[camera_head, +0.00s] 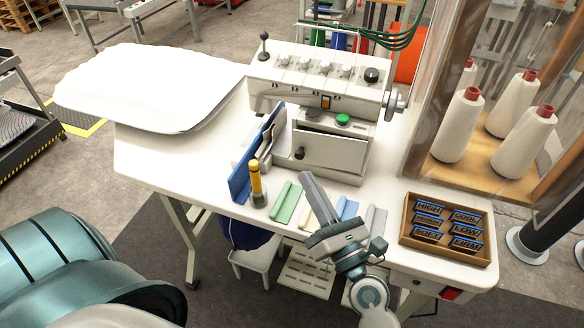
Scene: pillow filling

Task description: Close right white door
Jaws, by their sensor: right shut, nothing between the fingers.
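The white sewing machine (285,90) stands at the back of the white table. On its lower right front is a white door panel (335,153) with a black knob at its left end. I cannot tell for sure whether the panel sits flush or slightly ajar. My right gripper (308,180) comes in from the bottom right; its fingers are together and empty, pointing up and left. The fingertips are just in front of and below the white door in the picture; contact cannot be made out. My left gripper is not in view.
A blue upright plate (257,155) and a yellow-topped bottle (258,186) stand left of the door. Several coloured strips (286,202) lie along the front edge. A box of labels (446,256) sits at right, a white pillow (155,86) at left.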

